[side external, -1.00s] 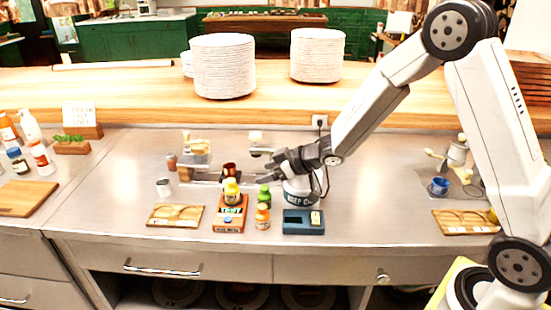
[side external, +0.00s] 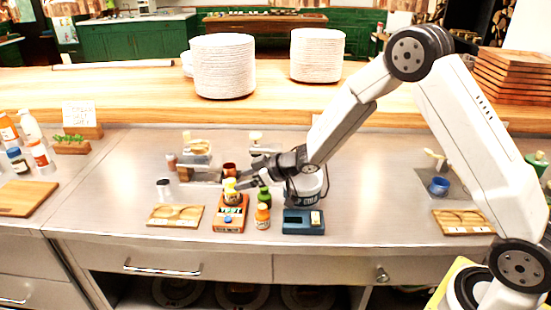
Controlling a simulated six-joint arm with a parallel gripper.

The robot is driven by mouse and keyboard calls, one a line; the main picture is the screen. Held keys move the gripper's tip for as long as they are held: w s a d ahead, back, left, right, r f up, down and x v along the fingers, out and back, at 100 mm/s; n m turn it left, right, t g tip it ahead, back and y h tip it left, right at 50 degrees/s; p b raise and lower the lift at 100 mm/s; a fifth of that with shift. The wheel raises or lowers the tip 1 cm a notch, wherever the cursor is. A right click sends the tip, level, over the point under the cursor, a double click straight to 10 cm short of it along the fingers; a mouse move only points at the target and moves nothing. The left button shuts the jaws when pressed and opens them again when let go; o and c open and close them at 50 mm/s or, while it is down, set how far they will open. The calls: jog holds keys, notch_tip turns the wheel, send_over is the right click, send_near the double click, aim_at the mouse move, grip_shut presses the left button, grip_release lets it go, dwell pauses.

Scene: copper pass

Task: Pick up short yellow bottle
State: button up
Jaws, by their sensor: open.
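A short yellow bottle (side external: 231,196) with a dark lower part stands upright on a small orange-red box (side external: 229,222) near the middle of the steel counter. My gripper (side external: 246,176) is open just to the right of the bottle's top, its fingers pointing left towards it. I cannot tell from this angle whether a finger touches the bottle.
A green bottle (side external: 265,196) and an orange bottle (side external: 262,216) stand close on the right. A blue device (side external: 303,227) is further right, a wooden tray (side external: 161,221) on the left. A brown cup (side external: 229,170) stands behind.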

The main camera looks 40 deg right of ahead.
aim_at(233, 182)
jog(key=shift+x, duration=0.9)
jog(key=shift+x, duration=2.55)
jog(key=shift+w+d, duration=0.15)
grip_shut()
